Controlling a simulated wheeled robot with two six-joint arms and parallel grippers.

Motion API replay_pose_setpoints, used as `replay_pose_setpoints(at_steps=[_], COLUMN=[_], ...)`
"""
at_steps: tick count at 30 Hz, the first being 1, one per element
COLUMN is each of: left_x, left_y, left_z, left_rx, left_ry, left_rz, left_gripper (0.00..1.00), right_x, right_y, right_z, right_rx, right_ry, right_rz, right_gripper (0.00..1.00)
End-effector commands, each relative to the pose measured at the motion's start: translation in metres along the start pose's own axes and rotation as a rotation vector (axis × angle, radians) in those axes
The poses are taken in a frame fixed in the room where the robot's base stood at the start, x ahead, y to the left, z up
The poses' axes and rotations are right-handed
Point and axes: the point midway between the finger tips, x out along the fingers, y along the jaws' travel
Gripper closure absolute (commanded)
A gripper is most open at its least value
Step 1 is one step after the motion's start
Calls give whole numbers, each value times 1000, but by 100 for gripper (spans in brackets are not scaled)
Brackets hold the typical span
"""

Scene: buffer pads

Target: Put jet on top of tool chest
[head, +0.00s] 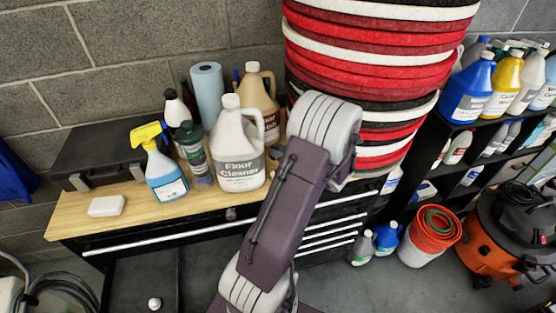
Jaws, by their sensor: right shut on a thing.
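The tool chest (140,246) is black with a pale wooden top and stands against the block wall. A tall stack of red, white and black round pads (370,50) rises at its right end; its top is cut off. Black pads (405,105) show low in the stack, and I cannot tell which thing is the jet. My right arm comes up from the bottom middle, in front of the chest. Its far end, with the right gripper (345,165), is at the stack's lower left. The fingers and what they hold are hidden. My left gripper is out of view.
On the chest top stand a black case (100,150), a spray bottle (160,168), a floor cleaner jug (238,150), a blue roll (207,92) and a white block (107,206). Right are bottle shelves (480,125) and an orange vacuum (500,240).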

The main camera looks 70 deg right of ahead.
Motion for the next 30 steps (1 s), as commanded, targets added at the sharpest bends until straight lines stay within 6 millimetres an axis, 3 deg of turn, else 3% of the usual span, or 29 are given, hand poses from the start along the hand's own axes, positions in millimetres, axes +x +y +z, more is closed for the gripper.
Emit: replay_pose_setpoints(at_steps=[9, 21, 22, 24, 30], left_x=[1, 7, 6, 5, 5], left_y=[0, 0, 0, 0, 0], left_z=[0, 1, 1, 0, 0], left_rx=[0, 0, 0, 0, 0], left_ry=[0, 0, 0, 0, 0], left_rz=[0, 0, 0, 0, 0], left_gripper=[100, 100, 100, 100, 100], right_x=[15, 17, 16, 16, 16], right_y=[0, 0, 0, 0, 0], right_z=[-36, -42, -41, -40, -40], right_rx=[2, 0, 0, 0, 0], right_ry=[-1, -1, -1, -1, -1], right_rz=[0, 0, 0, 0, 0], right_gripper=[100, 100, 70, 56, 56])
